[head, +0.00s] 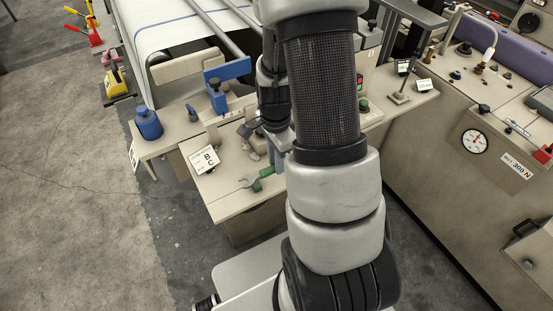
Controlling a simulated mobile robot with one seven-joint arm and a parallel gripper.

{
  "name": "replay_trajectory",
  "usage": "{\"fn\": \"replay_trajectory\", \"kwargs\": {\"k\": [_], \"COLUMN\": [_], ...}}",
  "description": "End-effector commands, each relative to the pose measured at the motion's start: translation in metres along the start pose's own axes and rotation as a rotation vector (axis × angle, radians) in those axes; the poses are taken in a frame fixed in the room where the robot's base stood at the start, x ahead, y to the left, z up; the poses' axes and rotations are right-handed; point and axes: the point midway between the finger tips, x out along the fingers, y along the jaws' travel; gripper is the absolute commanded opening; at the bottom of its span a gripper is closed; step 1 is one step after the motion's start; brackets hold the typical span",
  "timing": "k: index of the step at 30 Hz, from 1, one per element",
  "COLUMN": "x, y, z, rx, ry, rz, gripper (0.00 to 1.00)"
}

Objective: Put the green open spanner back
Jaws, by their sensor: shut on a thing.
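The green open spanner (258,183) is over the beige ledge (226,207) at the front of the loom, left of my arm. Its grey open jaw points left, and its green handle runs up to the right towards my gripper (277,160). My gripper is shut on the spanner's handle end; my arm links hide much of the gripper and that end of the handle. I cannot tell whether the spanner touches the ledge. A white card marked B and C (205,159) stands on the ledge to the left of the spanner.
A blue capped bottle (148,123) stands at the ledge's left end. A blue bracket (227,70) and small metal fittings rise behind the ledge. A machine with a dial gauge (475,141) stands at right.

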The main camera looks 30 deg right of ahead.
Motion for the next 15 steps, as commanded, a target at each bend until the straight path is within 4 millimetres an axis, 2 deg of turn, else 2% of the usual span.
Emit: {"fn": "replay_trajectory", "kwargs": {"k": [15], "x": [0.0029], "y": [-0.0001], "z": [0.0001], "rx": [0.0], "ry": [0.0], "rz": [0.0], "gripper": [0.0]}}
